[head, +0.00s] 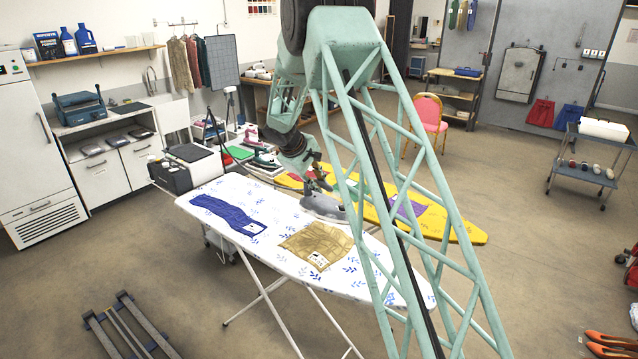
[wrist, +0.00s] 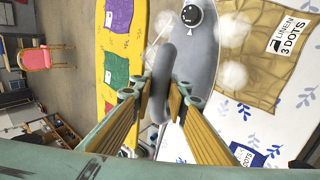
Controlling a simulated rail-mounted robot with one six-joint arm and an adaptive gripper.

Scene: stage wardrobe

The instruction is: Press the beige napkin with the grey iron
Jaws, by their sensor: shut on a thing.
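The grey iron (head: 327,209) is at the far edge of the white leaf-patterned ironing board (head: 275,262). My gripper (head: 318,186) is shut on its handle; in the wrist view the fingers flank the dark grey handle (wrist: 159,88). The beige napkin (head: 316,245) lies flat on the board, just nearer the camera than the iron. In the wrist view the napkin (wrist: 262,50), with a tag reading "LINEN 3 DOTS", lies right of the iron, close to its edge. Whether the iron's sole touches the board is hidden. White puffs like steam show around the iron.
A blue cloth (head: 230,212) with a tag lies on the board's left part. Behind is a yellow board (head: 455,228) with coloured cloths on it. Other irons (head: 262,158) stand at the back left. The board's right end is bare where my arm does not hide it.

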